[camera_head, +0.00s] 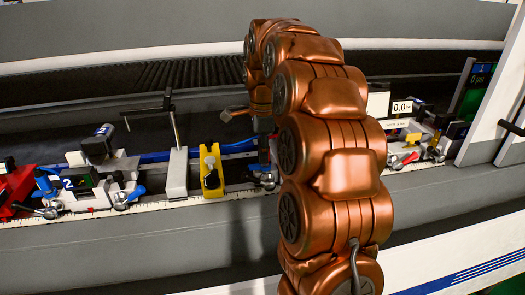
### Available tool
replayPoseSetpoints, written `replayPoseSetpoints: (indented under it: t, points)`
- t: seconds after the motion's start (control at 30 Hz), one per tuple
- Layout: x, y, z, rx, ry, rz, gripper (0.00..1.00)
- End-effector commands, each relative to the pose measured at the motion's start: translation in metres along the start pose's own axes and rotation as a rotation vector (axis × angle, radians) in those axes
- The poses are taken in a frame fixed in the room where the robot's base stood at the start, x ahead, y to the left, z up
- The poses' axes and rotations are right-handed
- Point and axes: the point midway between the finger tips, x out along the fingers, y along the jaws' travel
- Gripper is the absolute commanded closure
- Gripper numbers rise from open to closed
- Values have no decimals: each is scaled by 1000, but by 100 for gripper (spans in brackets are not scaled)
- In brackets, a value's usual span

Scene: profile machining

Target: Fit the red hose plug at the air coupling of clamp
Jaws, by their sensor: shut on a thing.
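My copper-coloured arm rises from the bottom and curves over the middle of the machine bed. The red hose plug cannot be made out. A clamp unit (84,181) marked "2" stands on the rail at left, with a blue handle (137,194) beside it. Another clamp unit (428,150) is at right of my arm. Part of a further unit (268,178) shows just left of my arm. Which one bears the air coupling cannot be told.
A white scale rail (240,193) runs along the bed. On it stand a yellow block (211,172) and a grey stand (178,175) with a thin post and side rod. A red unit (17,188) is at far left. A white frame (498,85) stands at right.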

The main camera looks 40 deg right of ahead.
Motion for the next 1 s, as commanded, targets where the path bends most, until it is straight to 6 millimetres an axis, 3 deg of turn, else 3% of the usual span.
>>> replayPoseSetpoints:
  t: [0.13,0.17,0.43,0.77,1.0]
  points:
    - [0,0,0,0,0,0,100]
    - [0,0,0,0,0,0,76]
    - [0,0,0,0,0,0,48]
    - [-1,0,0,0,0,0,48]
    - [-19,-1,0,1,0,-3,48]
